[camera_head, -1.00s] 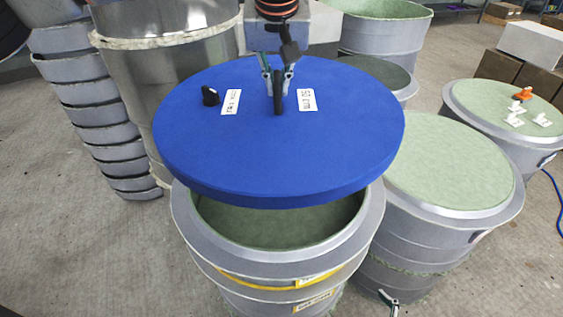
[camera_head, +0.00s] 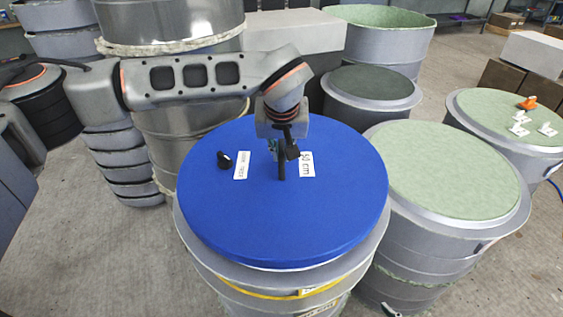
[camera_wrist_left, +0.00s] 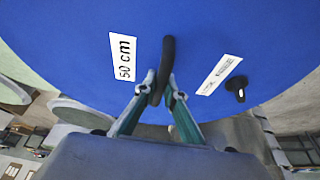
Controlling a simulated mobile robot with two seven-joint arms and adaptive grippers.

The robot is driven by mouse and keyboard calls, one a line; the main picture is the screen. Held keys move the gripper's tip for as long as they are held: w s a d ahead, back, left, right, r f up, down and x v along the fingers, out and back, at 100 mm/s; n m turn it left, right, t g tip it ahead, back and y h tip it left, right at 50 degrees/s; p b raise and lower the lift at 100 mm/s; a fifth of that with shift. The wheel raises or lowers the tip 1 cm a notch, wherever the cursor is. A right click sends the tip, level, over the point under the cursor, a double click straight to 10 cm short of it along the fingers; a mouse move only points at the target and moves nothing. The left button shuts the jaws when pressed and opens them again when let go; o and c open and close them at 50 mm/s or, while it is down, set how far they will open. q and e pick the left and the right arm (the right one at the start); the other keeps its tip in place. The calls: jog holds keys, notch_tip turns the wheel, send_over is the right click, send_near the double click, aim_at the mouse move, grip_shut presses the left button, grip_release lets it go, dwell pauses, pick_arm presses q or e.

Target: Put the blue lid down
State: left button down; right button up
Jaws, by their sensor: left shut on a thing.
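The round blue lid (camera_head: 270,225) lies level over the opening of the grey mould (camera_head: 225,275) at the front centre. The mould's rim shows around its front and sides, and the opening is hidden. The lid appears to sit on the rim, but I cannot tell if it bears fully. My left gripper (camera_head: 279,155) is above the lid, shut on its black handle (camera_head: 281,172). The left wrist view shows the fingertips (camera_wrist_left: 161,92) closed on the handle (camera_wrist_left: 165,65). A sliver of my right gripper (camera_head: 389,309) shows at the bottom edge; its jaws are unclear.
A mould with a green top (camera_head: 445,180) stands close on the right. Another (camera_head: 515,115) with small white and orange parts is beyond it. A dark-topped mould (camera_head: 372,88) and tall grey moulds (camera_head: 190,125) stand behind. Floor (camera_head: 90,250) is clear at front left.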

pick_arm(q)
jog(key=shift+f, duration=1.55)
jog(key=c, duration=2.1)
grip_release()
jog(key=shift+f, duration=0.1)
jog(key=shift+c, duration=0.2)
jog(key=v, duration=1.2)
